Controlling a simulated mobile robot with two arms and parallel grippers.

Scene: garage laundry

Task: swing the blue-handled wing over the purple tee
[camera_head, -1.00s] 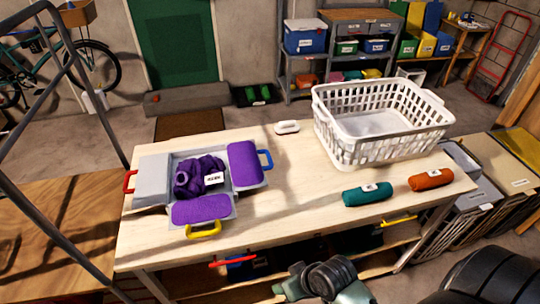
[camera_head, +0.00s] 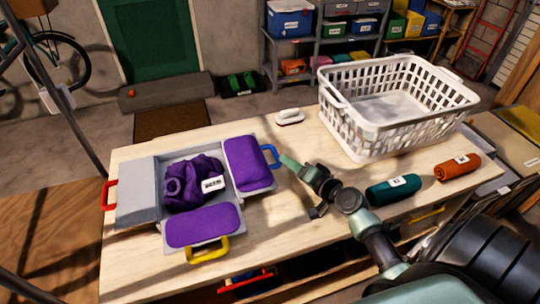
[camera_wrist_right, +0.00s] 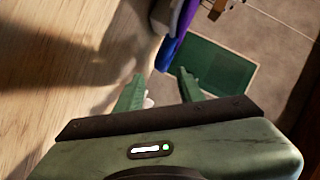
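The purple tee (camera_head: 186,185) lies bunched, with a white label, on the middle of a grey folding board. The blue-handled wing (camera_head: 248,166) lies out flat to its right, covered in purple. Its blue handle (camera_head: 271,155) sticks out on the right and also shows in the wrist view (camera_wrist_right: 167,54). My right gripper (camera_head: 289,166) is just right of the blue handle. Its two green fingers stand apart in the wrist view (camera_wrist_right: 160,86), and the handle lies just beyond their tips. I see nothing held. My left gripper is not in view.
The yellow-handled wing (camera_head: 203,227) lies flat in front, the grey red-handled wing (camera_head: 137,192) at left. A white basket (camera_head: 345,133), white brush (camera_head: 289,117), teal roll (camera_head: 392,190) and orange roll (camera_head: 458,167) share the wooden table. Bare tabletop lies behind the board.

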